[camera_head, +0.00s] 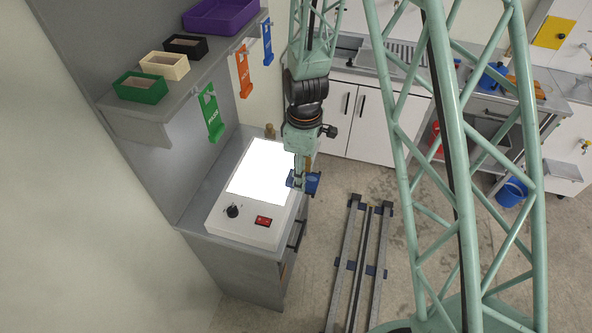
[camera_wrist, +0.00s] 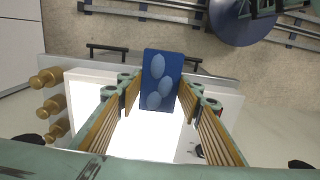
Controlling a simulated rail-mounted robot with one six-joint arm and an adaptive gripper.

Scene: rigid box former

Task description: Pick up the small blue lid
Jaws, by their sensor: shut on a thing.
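The small blue lid (camera_wrist: 161,66) is a flat blue panel with several pale blue ovals on its face. In the wrist view it sits between the two fingers of my gripper (camera_wrist: 160,95), which is shut on it. In the head view the lid (camera_head: 313,183) shows as a small blue piece at the tip of my gripper (camera_head: 300,181), by the right edge of the light box. The fingers partly hide the lid there. The height of the lid over the light box cannot be told.
A light box (camera_head: 222,222) with a bright white top, a black knob and a red switch stands on the grey cabinet. A shelf above holds green (camera_head: 140,88), cream (camera_head: 164,65), black (camera_head: 186,46) and purple (camera_head: 221,15) trays. Rails (camera_head: 345,265) lie on the floor at right.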

